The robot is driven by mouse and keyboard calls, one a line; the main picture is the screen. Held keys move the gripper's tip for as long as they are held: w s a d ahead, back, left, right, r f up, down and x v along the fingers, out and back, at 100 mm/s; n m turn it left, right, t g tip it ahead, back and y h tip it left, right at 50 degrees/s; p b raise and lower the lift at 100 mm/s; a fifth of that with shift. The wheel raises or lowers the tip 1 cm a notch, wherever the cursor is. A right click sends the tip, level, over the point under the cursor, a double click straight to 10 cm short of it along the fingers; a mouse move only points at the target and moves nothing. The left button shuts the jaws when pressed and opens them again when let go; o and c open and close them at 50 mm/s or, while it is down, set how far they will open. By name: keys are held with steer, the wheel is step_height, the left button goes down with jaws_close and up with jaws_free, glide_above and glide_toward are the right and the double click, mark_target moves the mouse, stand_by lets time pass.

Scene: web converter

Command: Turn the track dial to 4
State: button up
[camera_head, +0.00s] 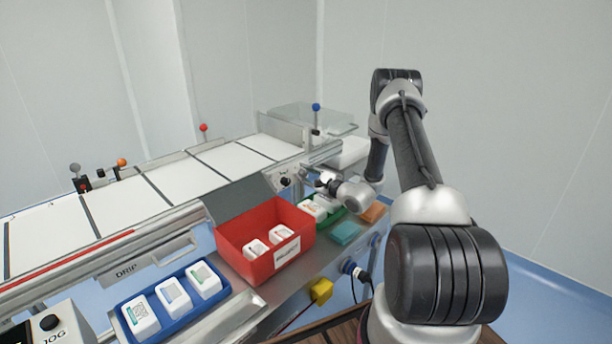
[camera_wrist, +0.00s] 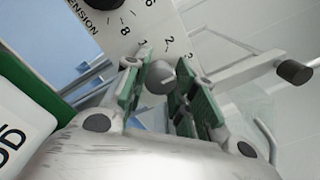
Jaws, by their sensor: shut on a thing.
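My gripper (camera_wrist: 161,88) is shut on a grey round knob (camera_wrist: 160,75), which I take to be the track dial. The knob sits between the two green-padded fingers in the wrist view. The numbers 1 and 2 show on the white panel (camera_wrist: 136,22) just beyond it, with another mark partly covered at right. The knob's pointer and its name cannot be made out. In the head view my gripper (camera_head: 313,174) is at the machine's front panel, right of a black knob (camera_head: 285,181), and the grasped knob cannot be made out there.
The black tension knob (camera_wrist: 106,3) is close by. A red bin (camera_head: 238,240) with white packs stands left of my gripper. A green tray (camera_head: 334,214) with white packs lies just below it. A blue tray (camera_head: 215,299) is further left. A blue-tipped lever (camera_head: 316,108) stands behind.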

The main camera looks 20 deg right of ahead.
steer(key=shift+m, duration=0.3)
steer(key=m, duration=0.3)
steer(key=shift+m, duration=2.5)
steer(key=o, duration=1)
steer(key=shift+o, duration=0.2)
steer(key=shift+s+d, duration=0.1)
steer(key=v, duration=1.1)
steer(key=shift+s, duration=0.4)
